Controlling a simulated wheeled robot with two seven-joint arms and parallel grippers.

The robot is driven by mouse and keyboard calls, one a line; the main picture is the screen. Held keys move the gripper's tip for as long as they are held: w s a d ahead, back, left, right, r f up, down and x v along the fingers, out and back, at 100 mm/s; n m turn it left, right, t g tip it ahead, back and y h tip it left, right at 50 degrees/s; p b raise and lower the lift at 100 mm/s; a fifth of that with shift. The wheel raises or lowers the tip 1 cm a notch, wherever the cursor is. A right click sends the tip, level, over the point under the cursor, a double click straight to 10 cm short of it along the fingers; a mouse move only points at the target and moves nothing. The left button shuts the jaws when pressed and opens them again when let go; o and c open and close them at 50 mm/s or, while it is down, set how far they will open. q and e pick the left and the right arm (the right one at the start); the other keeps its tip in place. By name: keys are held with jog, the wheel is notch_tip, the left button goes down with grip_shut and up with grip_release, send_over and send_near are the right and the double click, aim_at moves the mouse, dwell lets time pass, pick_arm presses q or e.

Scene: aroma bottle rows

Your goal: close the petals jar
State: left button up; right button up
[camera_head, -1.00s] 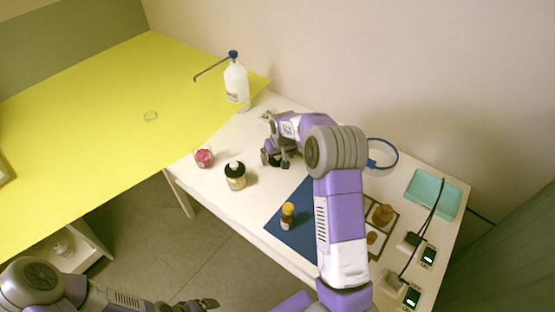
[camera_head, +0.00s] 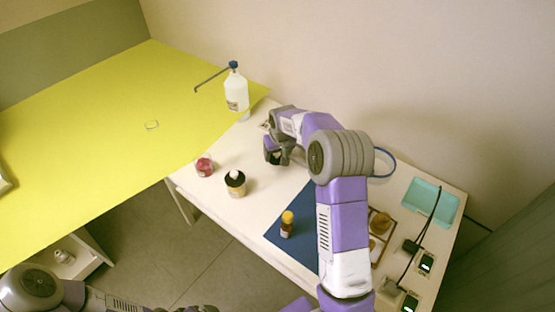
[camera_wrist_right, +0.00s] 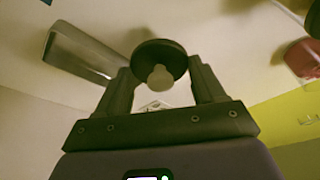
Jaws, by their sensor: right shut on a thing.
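The petals jar (camera_head: 204,165) is a small clear jar with pink-red contents, near the left edge of the white table; no lid shows on it. It also shows at the upper right of the right wrist view (camera_wrist_right: 300,60). My right gripper (camera_head: 272,158) is to the right of the jar, over the white table. In the right wrist view its fingers (camera_wrist_right: 163,85) are shut on a dark round lid with a pale knob (camera_wrist_right: 158,77), the knob between the fingers. My left gripper (camera_head: 197,309) barely shows at the bottom edge.
A black-topped jar (camera_head: 235,183) stands just right of the petals jar. A blue mat (camera_head: 275,230) bears an amber bottle (camera_head: 287,225). A teal tray (camera_head: 431,202) lies at right.

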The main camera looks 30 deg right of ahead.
notch_tip(320, 180, up, 4)
jog(key=shift+r+p, duration=0.1)
jog(key=shift+p, duration=0.35)
